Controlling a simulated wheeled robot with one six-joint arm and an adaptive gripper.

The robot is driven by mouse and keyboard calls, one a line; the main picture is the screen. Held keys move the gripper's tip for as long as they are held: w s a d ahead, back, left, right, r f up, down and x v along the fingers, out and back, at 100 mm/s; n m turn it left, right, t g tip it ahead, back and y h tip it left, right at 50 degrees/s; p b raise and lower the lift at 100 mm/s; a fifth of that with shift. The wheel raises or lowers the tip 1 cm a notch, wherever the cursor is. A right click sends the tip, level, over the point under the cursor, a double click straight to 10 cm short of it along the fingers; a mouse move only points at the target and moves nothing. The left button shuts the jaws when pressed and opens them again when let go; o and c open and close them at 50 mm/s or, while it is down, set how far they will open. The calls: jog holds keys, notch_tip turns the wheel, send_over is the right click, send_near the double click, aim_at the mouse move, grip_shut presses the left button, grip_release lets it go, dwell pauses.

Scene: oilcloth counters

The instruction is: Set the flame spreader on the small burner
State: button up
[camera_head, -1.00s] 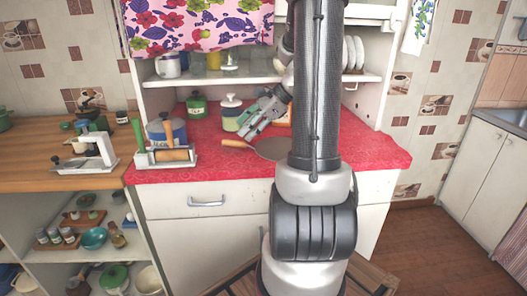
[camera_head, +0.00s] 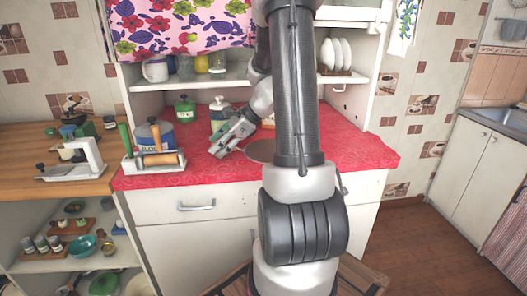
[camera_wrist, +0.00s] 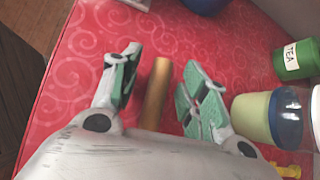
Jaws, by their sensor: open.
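A flat brown disc (camera_head: 262,151), which looks like the flame spreader, lies on the red counter, partly behind my arm. Its wooden handle (camera_wrist: 157,88) shows in the wrist view, between the two green-padded fingers. In the head view the handle is hidden by my gripper (camera_head: 220,150). My gripper is open, with a gap between each finger and the handle; its height over the counter is hard to tell. The disc is not visible in the wrist view. I cannot make out a small burner in either view.
A green TEA tin (camera_wrist: 292,60) and a pale green and blue jar (camera_wrist: 253,115) stand right of the fingers in the wrist view. A blue canister (camera_head: 160,136) and a rack (camera_head: 155,161) with a rolling-pin-like item stand left. The red counter's front edge is clear.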

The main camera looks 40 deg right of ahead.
grip_shut()
